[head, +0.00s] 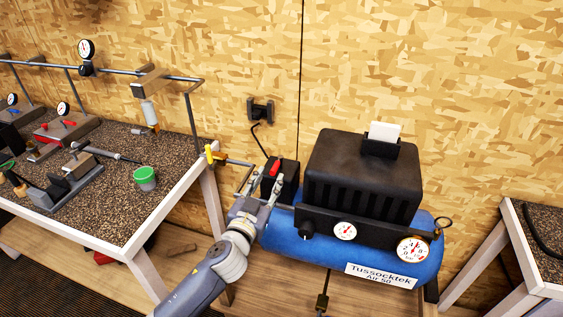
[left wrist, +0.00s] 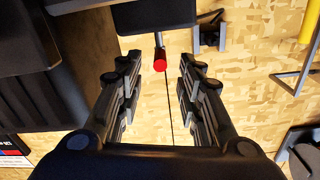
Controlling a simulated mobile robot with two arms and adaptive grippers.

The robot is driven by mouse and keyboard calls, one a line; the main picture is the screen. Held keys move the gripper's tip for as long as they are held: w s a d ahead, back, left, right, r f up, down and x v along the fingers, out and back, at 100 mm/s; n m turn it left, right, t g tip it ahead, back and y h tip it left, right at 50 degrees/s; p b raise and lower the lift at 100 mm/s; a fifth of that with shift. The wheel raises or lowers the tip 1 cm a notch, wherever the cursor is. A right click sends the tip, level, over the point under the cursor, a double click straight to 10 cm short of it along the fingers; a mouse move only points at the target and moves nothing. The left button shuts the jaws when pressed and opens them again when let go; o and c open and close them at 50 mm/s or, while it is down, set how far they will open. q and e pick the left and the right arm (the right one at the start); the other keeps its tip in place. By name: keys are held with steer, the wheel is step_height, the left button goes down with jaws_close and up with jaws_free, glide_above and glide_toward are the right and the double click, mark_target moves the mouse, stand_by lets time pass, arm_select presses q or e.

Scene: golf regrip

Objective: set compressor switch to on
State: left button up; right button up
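The blue air compressor (head: 283,232) with a black motor cover stands on the floor between the two benches. Its switch is a red lever (head: 274,167) on a black box (head: 283,184) at the compressor's left end. My left gripper (head: 262,188) is just below and left of the switch box in the head view. In the left wrist view the gripper (left wrist: 158,75) is open and empty, and the red lever tip (left wrist: 160,64) shows between and just beyond its fingers. I cannot tell the lever's set position. My right gripper is in neither view.
A yellow valve handle (head: 210,154) on a pipe is left of the switch. The left bench (head: 150,205) holds clamps, a green-lidded cup (head: 145,177) and tools. A wall socket (head: 261,110) is above. Another bench (head: 520,240) stands at right.

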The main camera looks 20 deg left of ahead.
mark_target(277, 164)
arm_select(q)
steer(key=w+p, duration=0.1)
steer(key=w, duration=0.8)
steer(key=shift+d, duration=0.15)
steer(key=shift+c, duration=0.3)
jaws_close()
